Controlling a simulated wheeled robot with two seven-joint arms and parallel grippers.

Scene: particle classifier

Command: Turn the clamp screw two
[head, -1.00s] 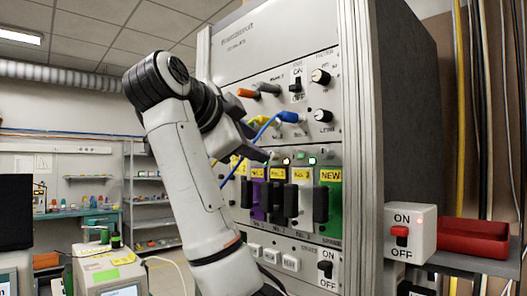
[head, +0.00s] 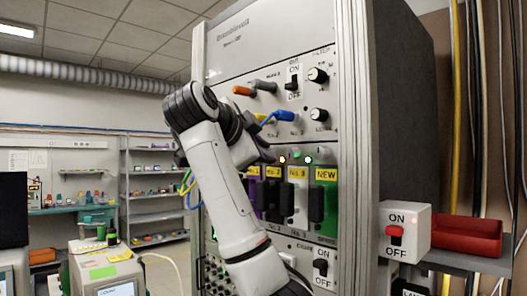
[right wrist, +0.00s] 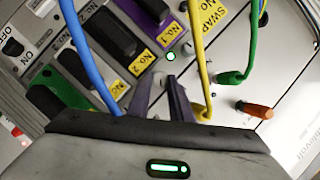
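The rack panel (head: 246,57) carries a row of labelled slots with dark handles, and a green module (head: 325,208) sits under the NEW label. My right gripper (head: 268,155) is raised close to the panel above the slots. In the right wrist view, its two dark fingers (right wrist: 162,82) point at the panel, parted by a narrow gap with nothing clearly held. I cannot make out clamp screw two. My left gripper is not in view.
A blue cable (right wrist: 85,55) and a yellow cable (right wrist: 197,70) pass on either side of the fingers. A green cable (right wrist: 250,50) and an orange plug (right wrist: 258,110) are farther right.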

